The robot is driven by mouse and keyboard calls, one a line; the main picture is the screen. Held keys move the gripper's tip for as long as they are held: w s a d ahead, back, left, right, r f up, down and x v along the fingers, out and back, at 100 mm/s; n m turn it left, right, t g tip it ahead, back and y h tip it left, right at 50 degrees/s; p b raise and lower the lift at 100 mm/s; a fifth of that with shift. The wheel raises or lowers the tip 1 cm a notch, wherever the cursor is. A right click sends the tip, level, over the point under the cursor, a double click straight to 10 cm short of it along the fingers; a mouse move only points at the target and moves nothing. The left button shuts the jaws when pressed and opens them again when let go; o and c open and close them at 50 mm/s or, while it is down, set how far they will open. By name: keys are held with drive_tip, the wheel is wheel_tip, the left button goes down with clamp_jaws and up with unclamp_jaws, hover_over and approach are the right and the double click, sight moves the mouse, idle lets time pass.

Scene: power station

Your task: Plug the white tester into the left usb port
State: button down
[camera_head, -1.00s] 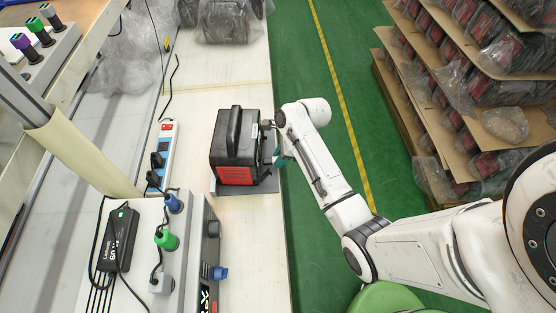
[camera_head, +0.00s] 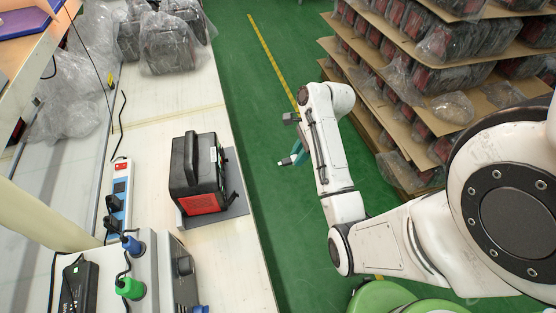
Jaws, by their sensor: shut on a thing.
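The black power station (camera_head: 188,165), with a handle on top and a red lower front, stands on a dark plate on the bench. Its USB ports cannot be made out from here. My gripper (camera_head: 290,160) is teal and hangs over the green floor, to the right of the bench edge and clear of the power station. It is shut on the small white tester (camera_head: 286,161), which has a dark tip pointing left toward the bench. The fingers are small and partly hidden by my arm.
A white power strip (camera_head: 118,198) lies left of the power station. Blue (camera_head: 131,244) and green (camera_head: 130,287) plugs stand at the lower left. Plastic-wrapped units (camera_head: 166,42) sit at the bench's far end. Loaded shelves (camera_head: 430,75) stand at right; green floor lies between.

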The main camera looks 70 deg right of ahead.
drive_tip(key=shift+s+d, duration=0.75)
drive_tip(key=shift+s, duration=0.2)
drive_tip(key=shift+w, duration=0.1)
